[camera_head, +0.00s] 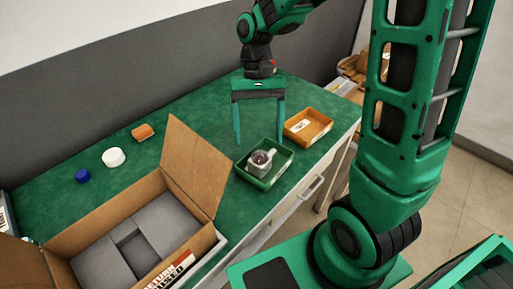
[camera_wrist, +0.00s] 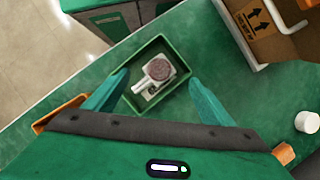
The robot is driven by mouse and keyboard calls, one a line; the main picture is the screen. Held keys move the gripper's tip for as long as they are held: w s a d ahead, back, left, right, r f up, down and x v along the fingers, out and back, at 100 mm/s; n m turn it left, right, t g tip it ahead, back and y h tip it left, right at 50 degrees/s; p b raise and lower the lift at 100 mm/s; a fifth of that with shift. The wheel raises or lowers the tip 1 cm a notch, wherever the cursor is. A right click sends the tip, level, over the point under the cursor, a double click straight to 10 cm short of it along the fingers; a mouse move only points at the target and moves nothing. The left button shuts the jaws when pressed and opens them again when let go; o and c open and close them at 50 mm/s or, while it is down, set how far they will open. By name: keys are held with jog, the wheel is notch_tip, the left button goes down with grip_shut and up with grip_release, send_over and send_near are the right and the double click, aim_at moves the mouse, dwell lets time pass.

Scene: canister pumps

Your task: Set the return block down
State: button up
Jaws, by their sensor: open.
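A light grey block with a round reddish-brown top and a short spout or handle (camera_head: 260,160) sits inside a green tray (camera_head: 268,186). I take it to be the return block. In the wrist view the block (camera_wrist: 155,74) rests within the walls of the green tray (camera_wrist: 187,88), clear of both fingers. My gripper (camera_head: 259,141) is open and empty, its fingers spread wide and pointing down. In the wrist view my gripper (camera_wrist: 160,78) has one finger on each side of the block, with a gap on both sides. The underside of the block is hidden.
An orange tray (camera_head: 326,136) stands right of the green one. An open cardboard box (camera_head: 200,165) with grey inserts and raised flaps stands at the front left. A blue cap (camera_head: 82,176), a white cap (camera_head: 113,157) and an orange piece (camera_head: 143,132) lie behind it. The table's middle is clear.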

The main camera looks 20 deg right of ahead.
jog(key=a+v, duration=0.1)
jog(key=v, duration=0.5)
jog(key=s+d+m+t+h, duration=0.1)
jog(key=s+d+t, duration=0.3)
jog(key=s+d, duration=1.4)
jog(key=shift+s+d+f+m, duration=0.2)
jog(key=shift+s+f+m, duration=0.15)
jog(key=shift+s+m, duration=0.35)
jog(key=shift+w, duration=0.15)
